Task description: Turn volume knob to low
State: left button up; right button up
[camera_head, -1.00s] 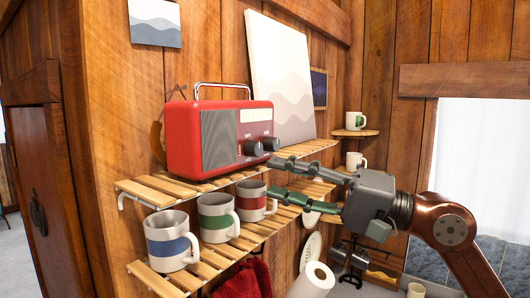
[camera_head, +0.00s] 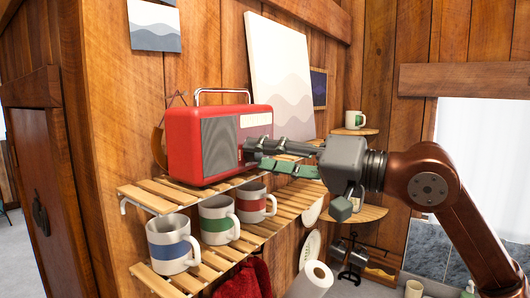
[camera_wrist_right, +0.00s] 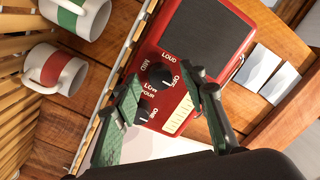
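The red radio (camera_head: 185,142) stands on the upper slatted shelf in the head view, with a grey speaker grille and a chrome handle. In the right wrist view its face shows a dark upper knob (camera_wrist_right: 160,77) with LOUD, MID and LOW printed around it, and a second dark knob (camera_wrist_right: 143,113). My right gripper (camera_head: 254,154) is at the radio's front right and hides the knobs in the head view. In the wrist view its green-grey fingers are spread, one on each side of the upper knob. I cannot tell whether they touch it. My left gripper is out of view.
The upper shelf (camera_head: 152,199) carries the radio. Several mugs, including a blue-banded one (camera_head: 172,243), stand on the slatted shelf below. A pale picture (camera_head: 280,75) leans behind the radio's right side. A paper roll (camera_head: 310,282) is below the arm.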

jog(key=shift+a, duration=0.1)
jog(key=shift+c, duration=0.7)
grip_shut()
jog(key=m, duration=0.3)
jog(key=shift+f+m, duration=0.1)
jog(key=shift+m, duration=0.2)
jog(key=m+b, duration=0.1)
jog(key=m, duration=0.3)
jog(key=shift+m+t, duration=0.3)
jog(key=shift+m, duration=0.1)
jog(key=m+b, duration=0.2)
jog(key=m, duration=0.2)
jog(key=shift+m, duration=0.4)
jog(key=shift+m+t+b, duration=0.4)
jog(key=shift+m+b, duration=0.35)
jog(key=shift+m, duration=1.95)
